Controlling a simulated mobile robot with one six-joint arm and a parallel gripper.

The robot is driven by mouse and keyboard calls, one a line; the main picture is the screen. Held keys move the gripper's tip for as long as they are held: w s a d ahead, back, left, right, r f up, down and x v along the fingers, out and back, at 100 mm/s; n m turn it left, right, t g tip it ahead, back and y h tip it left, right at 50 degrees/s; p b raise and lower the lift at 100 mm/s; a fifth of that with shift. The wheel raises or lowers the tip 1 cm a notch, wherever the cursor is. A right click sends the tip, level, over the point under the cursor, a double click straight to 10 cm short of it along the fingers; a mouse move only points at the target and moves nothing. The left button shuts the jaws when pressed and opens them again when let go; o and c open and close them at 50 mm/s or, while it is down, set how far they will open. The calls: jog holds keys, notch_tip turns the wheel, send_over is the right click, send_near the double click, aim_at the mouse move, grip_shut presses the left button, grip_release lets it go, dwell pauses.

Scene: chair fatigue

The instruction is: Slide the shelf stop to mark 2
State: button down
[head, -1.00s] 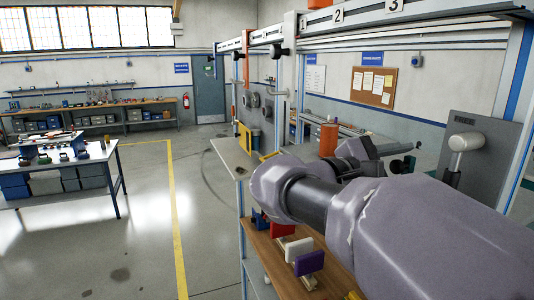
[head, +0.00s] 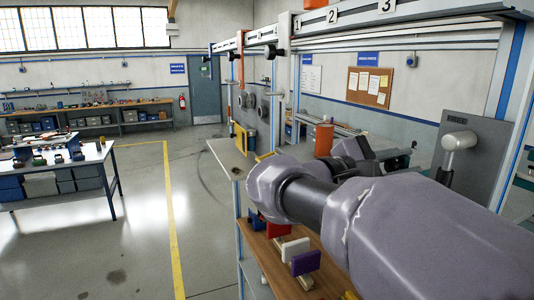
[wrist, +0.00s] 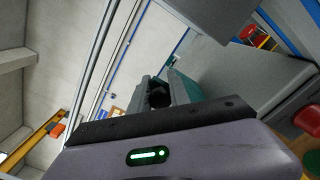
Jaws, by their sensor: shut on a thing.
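The number plates 1 (head: 297,24), 2 (head: 332,16) and 3 (head: 387,6) sit along the pale overhead rail (head: 440,14) in the head view. My gripper (head: 382,164) is at the end of my arm, below the rail and right of an orange cylinder (head: 324,139). My arm partly hides it. In the wrist view my gripper (wrist: 160,94) is shut on a dark knob-like part (wrist: 158,97). I cannot tell for sure whether this part belongs to the shelf stop. Its track and any mark beside it are hidden.
A grey panel with a pale rounded handle (head: 460,140) stands at right. Red, white (head: 295,250) and purple (head: 305,263) blocks stand on a wooden shelf below my arm. A blue-framed table (head: 100,158) is at left. The floor between is clear.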

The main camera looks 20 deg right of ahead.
jog(key=shift+w, duration=0.1)
dwell(0.8)
jog(key=w+p, duration=0.1)
jog(key=w, duration=0.1)
jog(key=w+p, duration=0.2)
jog(key=w, duration=0.1)
jog(key=shift+w+a, duration=0.2)
jog(key=shift+w, duration=0.15)
jog(key=c, duration=1.2)
grip_release()
jog(key=shift+w, duration=0.15)
jog(key=s+a, duration=0.1)
jog(key=a, duration=1.6)
jog(key=shift+s+a+p, duration=0.25)
jog(key=shift+s+p, duration=0.05)
jog(key=shift+p, duration=0.15)
